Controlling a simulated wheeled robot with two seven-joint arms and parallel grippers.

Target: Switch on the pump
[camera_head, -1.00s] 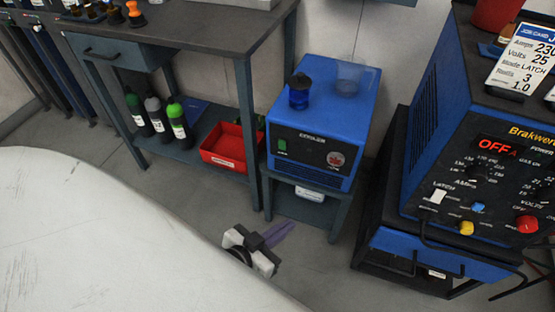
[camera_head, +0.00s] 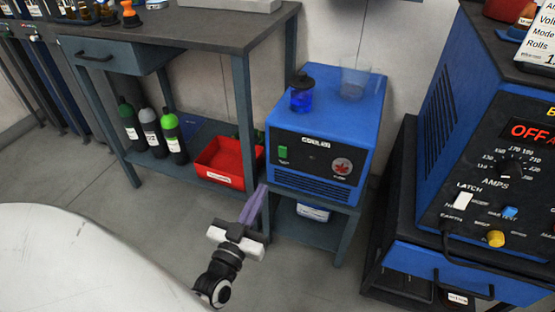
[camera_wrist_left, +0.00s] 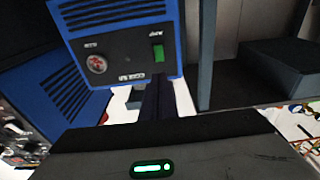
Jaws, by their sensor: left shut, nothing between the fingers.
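The pump looks to be the blue box (camera_head: 325,118) with a black front panel, standing on a small grey stand. A green switch (camera_head: 283,153) sits at the left of its panel, and a round red-and-white emblem is at the right. In the left wrist view the box (camera_wrist_left: 125,12) appears upside down, with the green switch (camera_wrist_left: 158,53) just beyond the fingers. My left gripper (camera_head: 260,190) is shut and empty, its purple fingers pointing up below and left of the switch. The fingers also show dark in the wrist view (camera_wrist_left: 160,98). I see no contact with the switch.
A blue jar (camera_head: 302,97) and a clear cup (camera_head: 354,82) stand on the box. A workbench (camera_head: 190,35) is at left, with bottles and a red bin (camera_head: 222,164) on its lower shelf. A welder (camera_head: 475,150) stands at right. Grey floor lies in front.

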